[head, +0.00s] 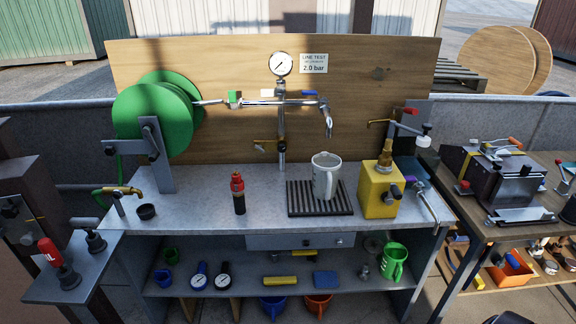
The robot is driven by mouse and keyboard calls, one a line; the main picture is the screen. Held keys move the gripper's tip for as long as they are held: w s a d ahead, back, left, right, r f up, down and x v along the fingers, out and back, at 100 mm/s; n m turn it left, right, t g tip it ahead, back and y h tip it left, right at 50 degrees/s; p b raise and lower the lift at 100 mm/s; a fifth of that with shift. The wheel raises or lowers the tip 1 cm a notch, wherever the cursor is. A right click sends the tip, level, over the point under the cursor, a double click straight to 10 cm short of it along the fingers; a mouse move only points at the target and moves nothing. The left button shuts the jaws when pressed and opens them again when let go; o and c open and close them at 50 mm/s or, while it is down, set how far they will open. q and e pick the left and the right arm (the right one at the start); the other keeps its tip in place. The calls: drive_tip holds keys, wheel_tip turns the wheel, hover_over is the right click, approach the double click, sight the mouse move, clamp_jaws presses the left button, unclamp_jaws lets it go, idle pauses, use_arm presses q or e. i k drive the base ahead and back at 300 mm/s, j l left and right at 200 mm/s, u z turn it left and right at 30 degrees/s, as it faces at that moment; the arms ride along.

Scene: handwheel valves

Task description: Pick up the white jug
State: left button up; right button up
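The white jug (321,178) stands upright on a black slatted drip grate (318,208) on the grey workbench top. Its handle faces the front, toward me. It stands below and close to the spout (328,122) of the pipework on the wooden back panel. Neither of my grippers can be made out in the head view.
A yellow block with a brass fitting (380,190) stands close to the right of the jug. A red-and-black bottle (238,194) stands to its left. The bench top (195,205) between bottle and green reel (152,115) is mostly clear. A green jug (393,262) sits below.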

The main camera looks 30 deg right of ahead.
sight(326, 179)
drive_tip(key=z, duration=1.9)
drive_tip(key=j, duration=0.15)
drive_tip(key=i, duration=0.05)
